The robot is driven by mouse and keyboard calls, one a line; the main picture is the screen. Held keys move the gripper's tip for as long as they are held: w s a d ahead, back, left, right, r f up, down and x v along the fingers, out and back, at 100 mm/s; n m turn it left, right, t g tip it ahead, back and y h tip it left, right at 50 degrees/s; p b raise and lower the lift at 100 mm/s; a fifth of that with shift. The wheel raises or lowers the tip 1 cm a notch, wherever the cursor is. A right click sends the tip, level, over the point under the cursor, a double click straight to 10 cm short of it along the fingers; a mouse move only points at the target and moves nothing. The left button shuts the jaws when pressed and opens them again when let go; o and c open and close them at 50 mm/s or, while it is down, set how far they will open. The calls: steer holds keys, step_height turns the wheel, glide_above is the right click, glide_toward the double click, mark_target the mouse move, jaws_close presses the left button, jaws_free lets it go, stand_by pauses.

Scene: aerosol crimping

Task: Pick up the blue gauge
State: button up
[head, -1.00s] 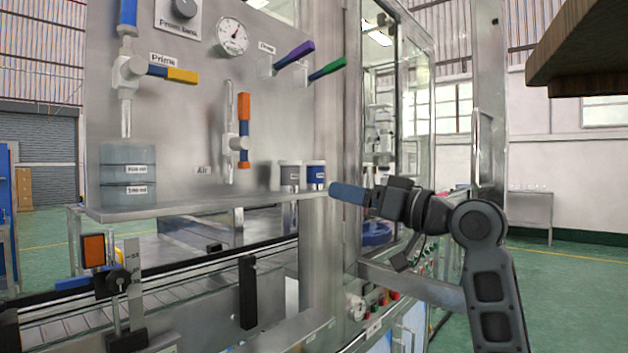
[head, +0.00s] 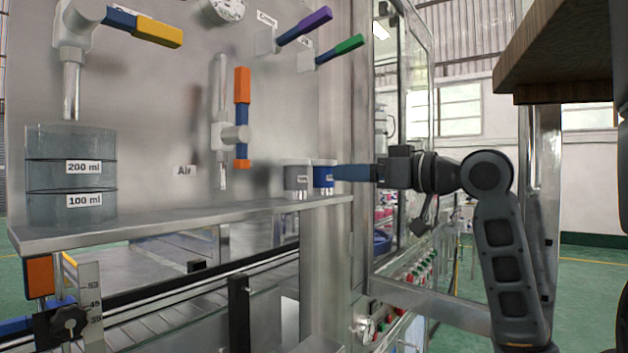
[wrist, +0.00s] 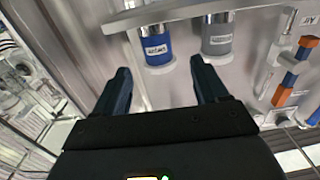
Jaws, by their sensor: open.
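The blue gauge (head: 323,177) is a small blue and silver cylinder with a white label. It stands upright at the right end of the metal shelf (head: 180,222) in the head view. My gripper (head: 338,173) points left at it from the right, level with it and very close. In the wrist view the blue gauge (wrist: 157,48) appears upside down, just ahead of the gap between the fingertips. My gripper (wrist: 160,70) is open there, one finger to each side, with nothing held. Contact cannot be made out.
A grey gauge (head: 297,180) stands close beside the blue one on its left. The back panel carries an Air valve (head: 240,120) and purple (head: 304,26) and green (head: 340,49) handles. A clear tank (head: 70,180) is at left. A glass-door frame (head: 405,130) stands behind my arm.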

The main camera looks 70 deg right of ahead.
mark_target(323, 172)
steer(key=x, duration=0.8)
steer(key=shift+d+f+p, duration=0.1)
steer(key=shift+f+p, duration=0.1)
steer(key=shift+p, duration=0.2)
steer(key=shift+s, duration=0.1)
steer(key=shift+c, duration=0.3)
steer(key=c, duration=1.1)
steer(key=shift+r, duration=0.25)
